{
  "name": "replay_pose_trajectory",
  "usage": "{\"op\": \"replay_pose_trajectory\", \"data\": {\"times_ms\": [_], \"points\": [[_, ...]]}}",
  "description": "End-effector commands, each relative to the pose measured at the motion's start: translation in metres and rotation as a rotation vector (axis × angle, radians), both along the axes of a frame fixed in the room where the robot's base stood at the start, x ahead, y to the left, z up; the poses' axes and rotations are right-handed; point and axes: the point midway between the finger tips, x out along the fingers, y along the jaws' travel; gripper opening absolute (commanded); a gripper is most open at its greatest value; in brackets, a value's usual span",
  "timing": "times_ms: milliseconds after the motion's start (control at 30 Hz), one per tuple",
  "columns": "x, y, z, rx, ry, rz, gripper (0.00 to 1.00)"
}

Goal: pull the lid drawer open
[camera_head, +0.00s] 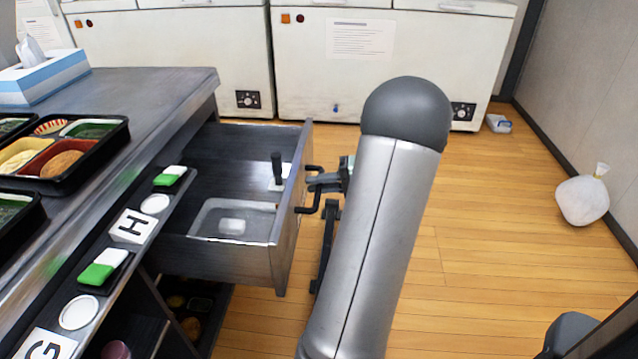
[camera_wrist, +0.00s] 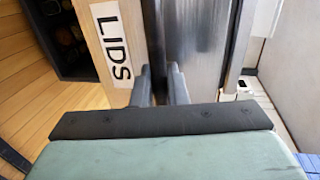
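The lid drawer (camera_head: 282,225) stands pulled out from the counter in the head view, its inside showing. A clear tray (camera_head: 205,219) and a dark upright piece (camera_head: 277,168) are in it. In the wrist view, the drawer front bears a "LIDS" label (camera_wrist: 114,46). The dark handle (camera_head: 302,210) sticks out from the front; it runs between my fingers in the wrist view (camera_wrist: 158,50). My gripper (camera_head: 320,182) is at the handle, its two fingers (camera_wrist: 160,88) close on either side of it. The fingertips' contact is partly hidden.
The counter (camera_head: 165,85) at left carries bento trays (camera_head: 110,160), a tissue box (camera_head: 45,78) and a row of labels and buttons. White freezers (camera_head: 330,75) line the back. A white bag (camera_head: 582,200) lies on the right floor.

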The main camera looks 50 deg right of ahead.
Motion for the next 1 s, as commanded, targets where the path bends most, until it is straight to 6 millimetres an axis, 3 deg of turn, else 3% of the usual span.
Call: {"op": "replay_pose_trajectory", "data": {"times_ms": [33, 67, 100, 467, 667, 1000], "points": [[0.000, 0.000, 0.000, 0.000, 0.000, 0.001, 0.22], [0.000, 0.000, 0.000, 0.000, 0.000, 0.001, 0.30], [0.000, 0.000, 0.000, 0.000, 0.000, 0.001, 0.31], [-0.005, -0.003, 0.002, 0.000, 0.000, -0.001, 0.31], [-0.035, -0.021, 0.011, -0.001, 0.000, -0.004, 0.31], [-0.106, -0.062, 0.027, -0.001, 0.001, -0.003, 0.31]]}}
